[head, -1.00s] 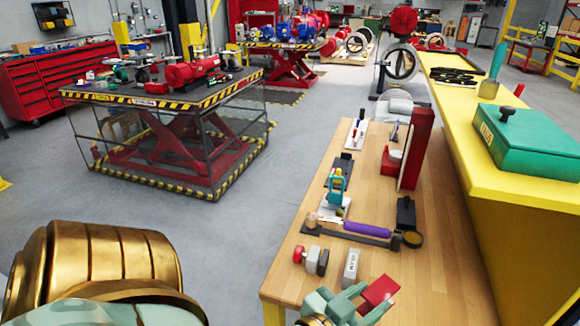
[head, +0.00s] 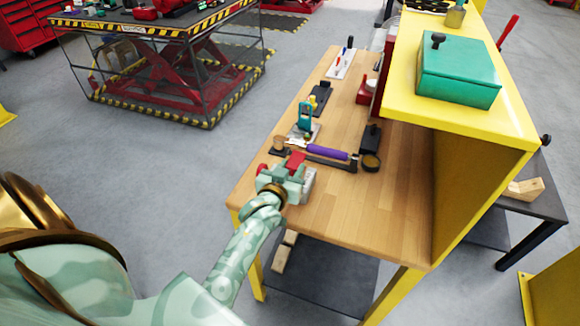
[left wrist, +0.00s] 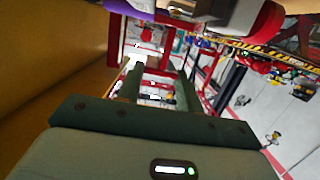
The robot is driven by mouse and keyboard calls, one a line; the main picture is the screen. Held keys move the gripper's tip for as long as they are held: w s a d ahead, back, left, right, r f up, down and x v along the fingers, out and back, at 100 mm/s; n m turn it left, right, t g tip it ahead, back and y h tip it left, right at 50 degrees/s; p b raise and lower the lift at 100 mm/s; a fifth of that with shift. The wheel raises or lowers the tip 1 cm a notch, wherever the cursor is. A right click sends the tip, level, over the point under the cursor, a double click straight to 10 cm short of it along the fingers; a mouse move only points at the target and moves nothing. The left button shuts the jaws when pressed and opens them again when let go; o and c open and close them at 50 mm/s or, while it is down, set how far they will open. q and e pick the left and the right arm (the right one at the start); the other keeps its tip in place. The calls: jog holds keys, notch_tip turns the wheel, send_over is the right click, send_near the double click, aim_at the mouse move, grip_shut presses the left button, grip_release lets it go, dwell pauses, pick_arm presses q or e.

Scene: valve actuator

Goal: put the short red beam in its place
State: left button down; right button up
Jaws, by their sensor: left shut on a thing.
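The short red beam (head: 295,160) shows in the head view as a small red block at the tips of my left gripper (head: 288,174). The gripper is shut on it, above the front left part of the wooden table (head: 350,210). The fingers and wrist hide part of the beam. The left wrist view shows my gripper's palm and dark green bar, with red bars beyond; I cannot tell which red part there is the beam. My right gripper is not in view. I cannot make out the beam's place.
A grey block (head: 308,183) and a red knob (head: 262,168) are close around the gripper. Beyond lie a purple-handled tool (head: 327,151), a teal clamp (head: 305,115) and a black holder (head: 371,140). A yellow shelf (head: 450,115) bounds the right side. The table's front right is clear.

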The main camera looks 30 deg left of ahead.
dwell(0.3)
pick_arm(q)
jog(key=shift+r+p, duration=0.2)
jog(key=shift+p, duration=0.25)
jog(key=shift+f+b, duration=1.8)
jog(key=shift+f, duration=0.9)
jog(key=shift+r, duration=0.1)
jog(key=shift+p, duration=0.35)
jog(key=shift+p, duration=0.45)
